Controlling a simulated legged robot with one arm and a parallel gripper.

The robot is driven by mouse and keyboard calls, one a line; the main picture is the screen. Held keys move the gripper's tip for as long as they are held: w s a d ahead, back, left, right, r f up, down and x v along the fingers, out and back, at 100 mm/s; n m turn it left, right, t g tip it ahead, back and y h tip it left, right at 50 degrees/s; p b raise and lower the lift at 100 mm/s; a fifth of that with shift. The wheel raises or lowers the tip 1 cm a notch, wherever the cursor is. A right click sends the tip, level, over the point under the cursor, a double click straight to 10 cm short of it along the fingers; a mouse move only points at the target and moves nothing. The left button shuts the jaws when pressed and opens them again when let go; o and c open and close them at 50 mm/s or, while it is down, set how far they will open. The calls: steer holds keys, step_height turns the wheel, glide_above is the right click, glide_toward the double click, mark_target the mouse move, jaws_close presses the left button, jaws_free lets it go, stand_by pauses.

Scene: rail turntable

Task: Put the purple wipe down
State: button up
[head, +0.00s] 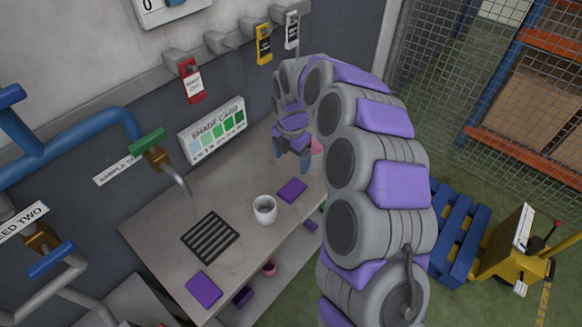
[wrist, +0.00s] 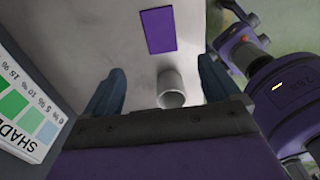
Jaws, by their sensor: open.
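A flat purple wipe (head: 292,190) lies on the bench just right of a white cup (head: 265,209). In the wrist view this wipe (wrist: 158,31) lies flat beyond the cup (wrist: 172,90), clear of both fingers. A second purple wipe (head: 204,290) lies flat near the bench's front left. My gripper (head: 292,160) points down above the bench. In the wrist view its blue fingers (wrist: 160,88) are spread wide with nothing held, and the cup shows between them, below.
A shade card (head: 213,130) leans at the back wall. A dark grate (head: 210,237) is set in the bench (head: 160,230) below a tap (head: 153,153). A pink object (head: 316,147) shows beside my gripper, partly hidden. Red, yellow and black tags hang above.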

steer(key=s+d+r+m, duration=0.4)
steer(key=s+r+m, duration=0.25)
steer(key=s, duration=0.25)
steer(key=s+d+r+m, duration=0.4)
steer(key=s+r+m, duration=0.1)
steer(key=s+r, duration=0.25)
steer(key=s+d+f+m+g, duration=0.1)
steer(key=s+d+m, duration=0.3)
steer(key=s+m, duration=0.4)
steer(key=s+d+f+m, duration=0.1)
steer(key=s+d+m, duration=0.3)
steer(key=s+m, duration=0.5)
steer(key=s, duration=0.6)
steer(key=shift+s+d+f+g, duration=0.15)
steer(key=shift+s+f+g, duration=0.1)
steer(key=shift+s+g, duration=0.15)
steer(key=shift+o, duration=0.4)
